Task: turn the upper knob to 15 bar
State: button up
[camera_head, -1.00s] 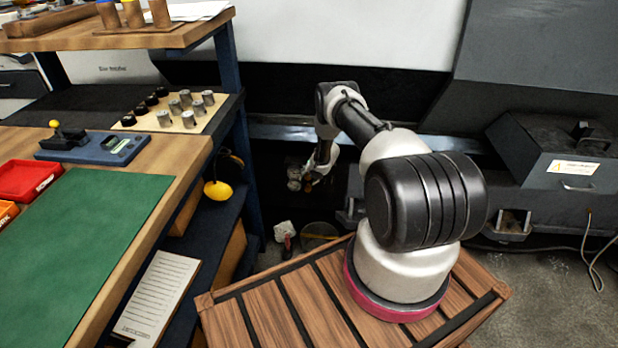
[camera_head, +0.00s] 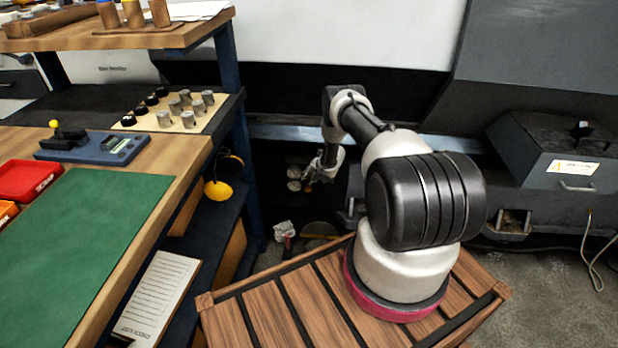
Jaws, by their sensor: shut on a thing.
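Two small pale round faces, an upper one (camera_head: 294,171) and a lower one (camera_head: 293,186), show one above the other in the dark gap beyond my arm. They look like dials, but no scale or pointer can be read. My gripper (camera_head: 310,179) is just to their right, small and in shadow. It is shut on a small knob that its fingers mostly hide. The view is too coarse to tell the upper knob from the lower one or read its setting.
A workbench with a green mat (camera_head: 80,235) and a knob board (camera_head: 190,118) stands on the left. A grey box (camera_head: 555,150) is at the right. A dark wall lies behind my gripper.

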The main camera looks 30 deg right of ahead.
jog(key=y, duration=0.1)
jog(key=t+y, duration=0.1)
jog(key=m+t, duration=0.1)
jog(key=shift+s+d+f+y, duration=0.25)
jog(key=shift+f+y, duration=0.05)
jog(key=shift+y, duration=0.1)
jog(key=shift+f+m+t+y, duration=0.15)
jog(key=shift+m+t+y, duration=0.25)
jog(key=shift+t+y, duration=0.75)
jog(key=shift+d+t, duration=0.1)
jog(key=shift+t, duration=0.15)
jog(key=o, duration=1)
jog(key=v, duration=1.2)
